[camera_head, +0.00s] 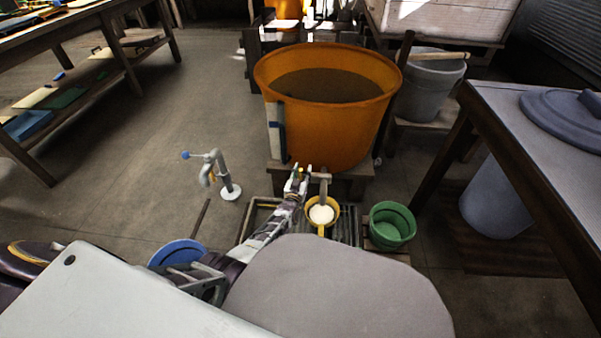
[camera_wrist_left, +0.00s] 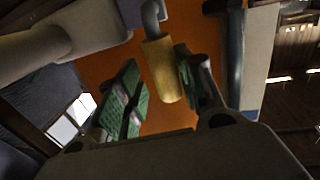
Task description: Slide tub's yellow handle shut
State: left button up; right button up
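The large orange tub (camera_head: 330,130) stands on a low wooden stand in the head view. Its yellow handle (camera_wrist_left: 162,70) shows in the left wrist view as a short cylinder on a grey bent rod, in front of the tub's orange wall. My left gripper (camera_head: 298,181) is low at the tub's front. In the wrist view, its green-padded fingers (camera_wrist_left: 160,88) are spread, one on each side of the handle. The right finger is very close to the handle; I cannot tell if it touches. A grey spout (camera_head: 324,186) is just right of the gripper. My right gripper is not in view.
A yellow pan (camera_head: 321,226) with pale contents sits below the spout on a dark slatted stand. A green bucket (camera_head: 392,225) is to its right. A grey pipe stand (camera_head: 228,188) is at left. A table (camera_head: 510,130) edges the right side.

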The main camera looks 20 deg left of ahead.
pick_arm(q)
jog(key=shift+a, duration=0.1)
jog(key=shift+s, duration=0.15)
jog(key=shift+s+f, duration=0.1)
jog(key=shift+s, duration=0.2)
jog(key=s+d, duration=0.1)
jog(key=s, duration=1)
dwell(0.8)
jog(key=shift+d, duration=0.1)
dwell(0.4)
